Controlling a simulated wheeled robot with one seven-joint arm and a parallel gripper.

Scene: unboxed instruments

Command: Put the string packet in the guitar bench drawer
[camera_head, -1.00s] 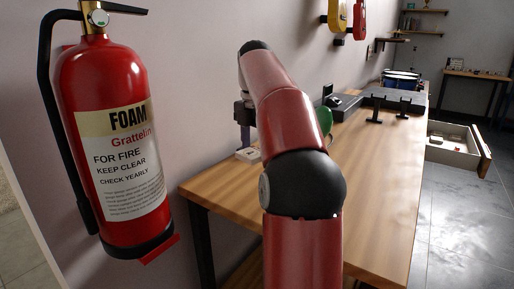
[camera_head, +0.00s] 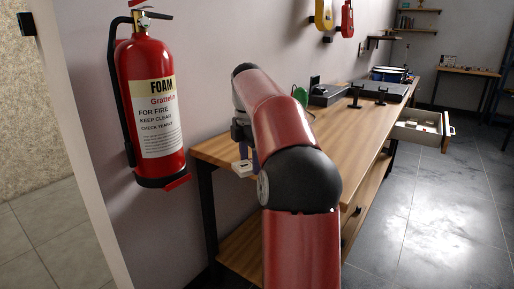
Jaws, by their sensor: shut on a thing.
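My gripper (camera_head: 243,155) is partly hidden behind my red arm, at the near left end of the wooden bench (camera_head: 345,150). It is shut on a small pale packet (camera_head: 242,168), which I take to be the string packet. The packet hangs below the fingers by the bench's near left edge; I cannot tell whether it touches the top. An open drawer (camera_head: 422,130) with a wooden front (camera_head: 447,132) sticks out from the bench's far right side. Small pale things lie in it, too small to tell.
A red fire extinguisher (camera_head: 152,98) hangs on the wall at left. Black stands (camera_head: 381,95), a dark case (camera_head: 375,91) and a green thing (camera_head: 300,95) are farther back on the bench. The grey floor (camera_head: 420,215) right of the bench is clear.

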